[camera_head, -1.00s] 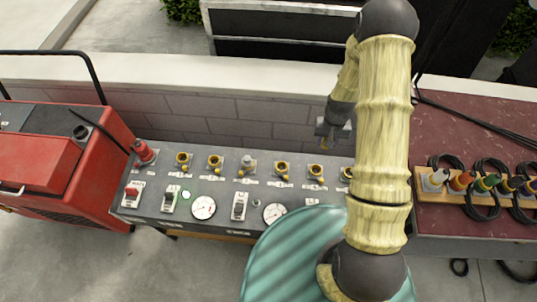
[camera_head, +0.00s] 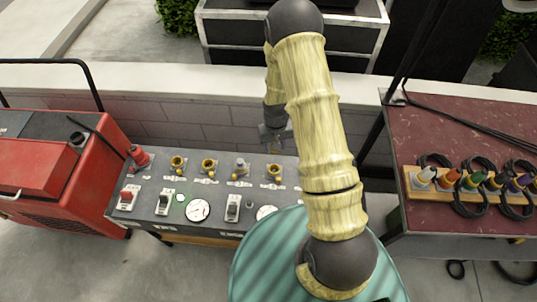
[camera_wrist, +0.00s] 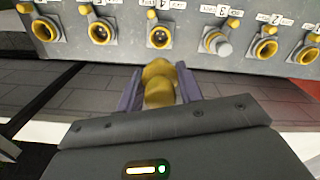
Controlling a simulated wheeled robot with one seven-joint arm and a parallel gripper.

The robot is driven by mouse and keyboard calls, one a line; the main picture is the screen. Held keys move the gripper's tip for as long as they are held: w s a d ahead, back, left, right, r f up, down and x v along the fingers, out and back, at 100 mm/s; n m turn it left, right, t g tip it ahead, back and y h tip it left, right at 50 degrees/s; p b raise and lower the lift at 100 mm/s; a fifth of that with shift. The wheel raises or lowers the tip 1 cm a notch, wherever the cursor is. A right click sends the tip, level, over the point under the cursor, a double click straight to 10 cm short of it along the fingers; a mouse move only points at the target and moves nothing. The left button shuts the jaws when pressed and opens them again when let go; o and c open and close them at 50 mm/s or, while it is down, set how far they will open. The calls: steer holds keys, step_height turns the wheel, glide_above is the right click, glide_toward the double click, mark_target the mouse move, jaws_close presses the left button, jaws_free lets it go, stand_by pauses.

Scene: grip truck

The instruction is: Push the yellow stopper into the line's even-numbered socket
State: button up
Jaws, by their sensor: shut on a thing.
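My gripper (camera_wrist: 160,92) is shut on the yellow stopper (camera_wrist: 159,87), seen between the two fingers in the wrist view. In the head view my gripper (camera_head: 274,138) is over the panel's back edge, behind the fourth socket from the left; the stopper is hard to make out there. The grey panel (camera_head: 150,212) has a row of yellow-rimmed sockets. In the wrist view, the socket labelled 4 (camera_wrist: 160,36) is straight ahead of the stopper, apart from it and open. Socket 2 (camera_wrist: 265,48) is open too. Socket 3 holds a grey stopper (camera_wrist: 218,43).
Switches and round gauges (camera_head: 198,210) fill the panel's front. A red machine (camera_head: 50,165) stands left, and a dark red table (camera_head: 440,130) with coloured connectors (camera_head: 470,181) stands right. A block wall (camera_head: 200,120) runs behind. My arm hides the panel's right end in the head view.

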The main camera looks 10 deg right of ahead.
stand_by(0.3)
step_height(320, 180, down, 5)
steer(key=m+b, duration=0.3)
steer(key=b, duration=0.4)
steer(key=shift+r, duration=0.15)
steer(key=shift+s+a+f+m+b, duration=0.15)
steer(key=shift+f+m+b, duration=0.35)
steer(key=shift+m+b, duration=0.6)
steer(key=shift+f+b, duration=2.1)
steer(key=shift+f, duration=0.45)
